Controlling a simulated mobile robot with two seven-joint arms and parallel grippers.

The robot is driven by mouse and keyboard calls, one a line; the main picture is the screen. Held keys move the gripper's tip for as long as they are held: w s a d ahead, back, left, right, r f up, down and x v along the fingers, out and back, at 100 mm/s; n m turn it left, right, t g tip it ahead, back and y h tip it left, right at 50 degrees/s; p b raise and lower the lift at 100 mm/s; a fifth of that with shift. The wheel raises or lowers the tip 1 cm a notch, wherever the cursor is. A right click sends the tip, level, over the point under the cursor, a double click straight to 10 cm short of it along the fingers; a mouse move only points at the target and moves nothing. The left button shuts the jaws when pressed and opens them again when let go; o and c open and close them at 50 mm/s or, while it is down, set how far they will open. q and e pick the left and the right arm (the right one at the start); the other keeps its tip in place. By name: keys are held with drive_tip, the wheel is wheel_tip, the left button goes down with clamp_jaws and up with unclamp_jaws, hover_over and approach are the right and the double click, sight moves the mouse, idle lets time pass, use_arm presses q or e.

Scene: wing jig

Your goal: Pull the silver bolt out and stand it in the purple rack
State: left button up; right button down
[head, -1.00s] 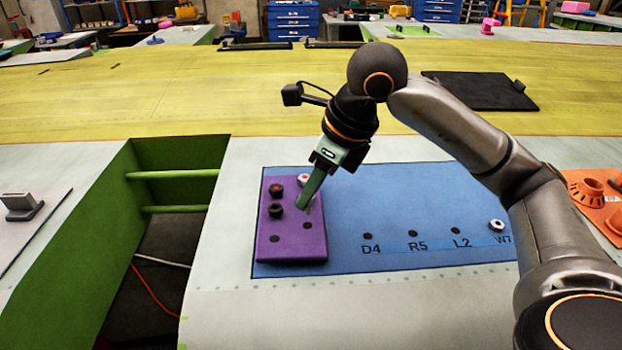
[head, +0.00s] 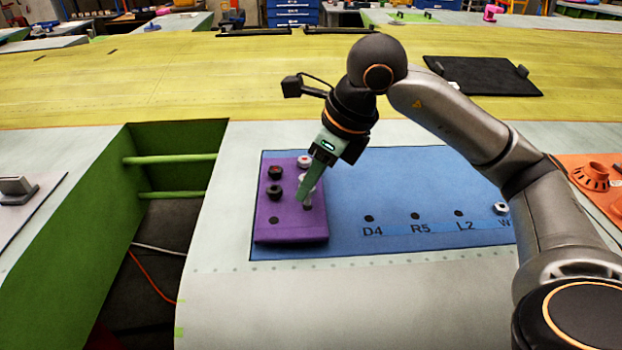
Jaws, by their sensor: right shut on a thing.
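My right gripper (head: 304,197) is shut on the silver bolt (head: 307,200), low over the front right hole of the purple rack (head: 290,234). The fingers cover most of the bolt, so I cannot tell whether its tip is in the hole. A pale, silvery head (head: 309,183) shows just behind the fingers; I cannot tell whether it belongs to the held bolt. Two dark bolts (head: 274,191) stand in the rack's left column, and a white-rimmed, red-centred one (head: 304,161) stands at the back right. The front left hole (head: 273,220) is empty. My left gripper is out of view.
The blue panel (head: 420,180) has empty holes at D4 (head: 369,218), R5 and L2; a silver piece (head: 501,209) sits at W7. An open green-walled bay (head: 165,225) lies left. An orange holder (head: 592,177) is at right. Bare skin lies in front.

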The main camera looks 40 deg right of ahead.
drive_tip(key=shift+f, duration=0.15)
drive_tip(key=shift+f+b, duration=1.1)
drive_tip(key=shift+b, duration=0.05)
drive_tip(key=c, duration=0.5)
unclamp_jaws()
drive_tip(key=shift+c, duration=0.2)
drive_tip(key=shift+r, duration=0.1)
drive_tip(key=p+v, duration=0.1)
drive_tip(key=v, duration=1.1)
drive_tip(key=shift+r, duration=0.2)
drive_tip(key=shift+d+r, duration=0.1)
